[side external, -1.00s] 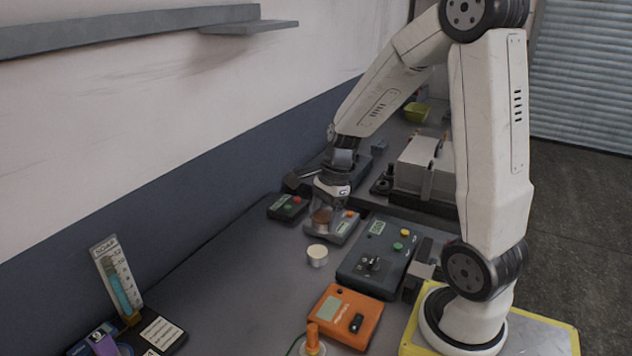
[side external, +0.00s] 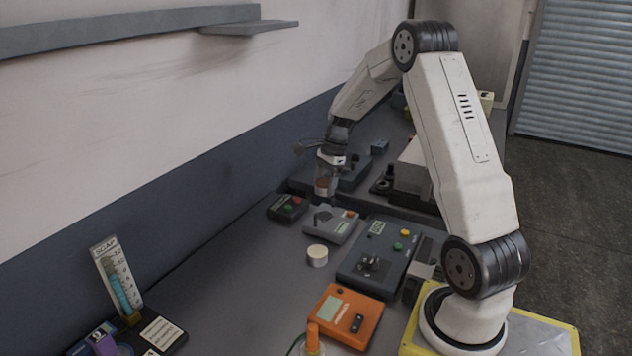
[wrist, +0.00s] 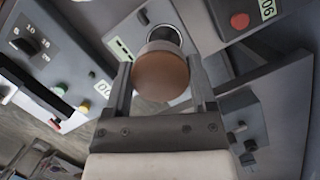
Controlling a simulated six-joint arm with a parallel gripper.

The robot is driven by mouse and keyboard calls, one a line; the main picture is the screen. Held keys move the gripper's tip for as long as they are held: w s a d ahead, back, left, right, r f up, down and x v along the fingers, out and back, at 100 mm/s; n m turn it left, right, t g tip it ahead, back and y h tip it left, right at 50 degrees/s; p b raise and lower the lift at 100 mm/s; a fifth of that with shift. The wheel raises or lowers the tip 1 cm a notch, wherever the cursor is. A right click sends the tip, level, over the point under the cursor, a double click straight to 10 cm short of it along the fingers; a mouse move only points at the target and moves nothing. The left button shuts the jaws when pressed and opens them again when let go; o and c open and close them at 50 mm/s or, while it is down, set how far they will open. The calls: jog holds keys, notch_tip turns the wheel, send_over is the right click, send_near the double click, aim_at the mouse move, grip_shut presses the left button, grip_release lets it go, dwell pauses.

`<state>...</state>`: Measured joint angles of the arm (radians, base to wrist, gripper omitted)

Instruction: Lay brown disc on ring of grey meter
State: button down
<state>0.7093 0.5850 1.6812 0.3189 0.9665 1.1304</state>
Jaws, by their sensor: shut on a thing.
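The brown disc (side external: 322,187) is held between the jaws of my gripper (side external: 323,192). In the wrist view the disc (wrist: 160,76) is round, flat-faced and gripped between two parallel fingers (wrist: 160,88). The grey meter (side external: 343,228) lies on the bench below my gripper. Its round ring (side external: 322,217) looks dark in the side view. In the wrist view the ring (wrist: 168,32) shows just beyond the disc and is partly hidden by it. The disc is above the meter and looks apart from it.
A dark box with a red button (side external: 288,207) is left of the meter. A larger dark box with knob and buttons (side external: 378,258) is in front, right of it. A white round cap (side external: 317,255) and an orange meter (side external: 345,315) stand nearer.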

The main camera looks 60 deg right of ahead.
aim_at(322, 216)
jog(key=shift+d, duration=0.25)
jog(key=shift+f, duration=0.2)
jog(key=shift+f, duration=3.25)
jog(key=shift+f, duration=0.6)
grip_release()
jog(key=w+v, duration=0.1)
jog(key=v, duration=0.6)
jog(key=shift+s+r, duration=0.4)
jog(key=shift+s, duration=0.15)
